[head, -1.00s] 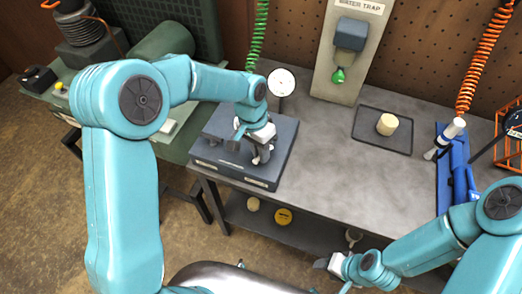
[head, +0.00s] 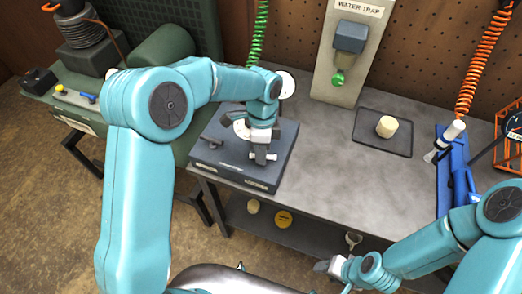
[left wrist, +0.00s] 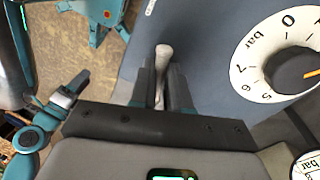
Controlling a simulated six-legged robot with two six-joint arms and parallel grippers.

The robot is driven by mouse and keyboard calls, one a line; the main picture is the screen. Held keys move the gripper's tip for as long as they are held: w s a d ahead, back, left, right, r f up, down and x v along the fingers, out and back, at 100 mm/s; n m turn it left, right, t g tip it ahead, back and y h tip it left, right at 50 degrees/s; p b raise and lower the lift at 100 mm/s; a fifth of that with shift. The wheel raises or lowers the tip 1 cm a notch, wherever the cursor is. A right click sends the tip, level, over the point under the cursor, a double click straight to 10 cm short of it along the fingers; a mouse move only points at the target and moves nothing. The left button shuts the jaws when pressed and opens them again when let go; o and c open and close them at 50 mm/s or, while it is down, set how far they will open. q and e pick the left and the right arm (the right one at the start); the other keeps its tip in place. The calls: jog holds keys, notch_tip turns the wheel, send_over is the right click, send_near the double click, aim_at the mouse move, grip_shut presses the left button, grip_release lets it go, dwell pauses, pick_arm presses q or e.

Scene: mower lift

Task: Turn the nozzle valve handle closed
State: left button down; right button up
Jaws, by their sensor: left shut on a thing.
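The nozzle valve handle (left wrist: 163,58) shows in the left wrist view as a pale, round-ended lever. It stands between the two dark fingers of my left gripper (left wrist: 162,88), which is shut on it. In the head view my left gripper (head: 261,152) is over the dark blue-grey box (head: 228,172) on the bench; its wrist hides much of the valve there. A white dial marked in bar (left wrist: 244,68) is right of the handle in the wrist view. My right gripper (head: 329,266) is low in front of the bench, away from the box; its jaws are too small to read.
A water trap panel (head: 325,75), a dark tray (head: 365,137) with a pale cylinder (head: 387,127), and a blue tool (head: 457,180) are to the right. A round gauge (head: 288,85) stands behind the box. The middle of the bench (head: 340,185) is clear.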

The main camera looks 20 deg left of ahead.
pick_arm(q)
jog(key=shift+r+m+y, duration=0.1)
jog(key=shift+m+y, duration=0.2)
jog(key=shift+m, duration=1.2)
jog(key=shift+w, duration=0.1)
jog(key=c, duration=1.1)
grip_release()
jog(key=shift+w+r, duration=0.15)
jog(key=shift+r, duration=0.25)
jog(key=w+r, duration=0.1)
jog(key=r, duration=0.9)
jog(key=w+r, duration=0.1)
jog(key=r, duration=0.4)
jog(key=shift+w+d+r, duration=0.1)
jog(key=shift+w, duration=0.25)
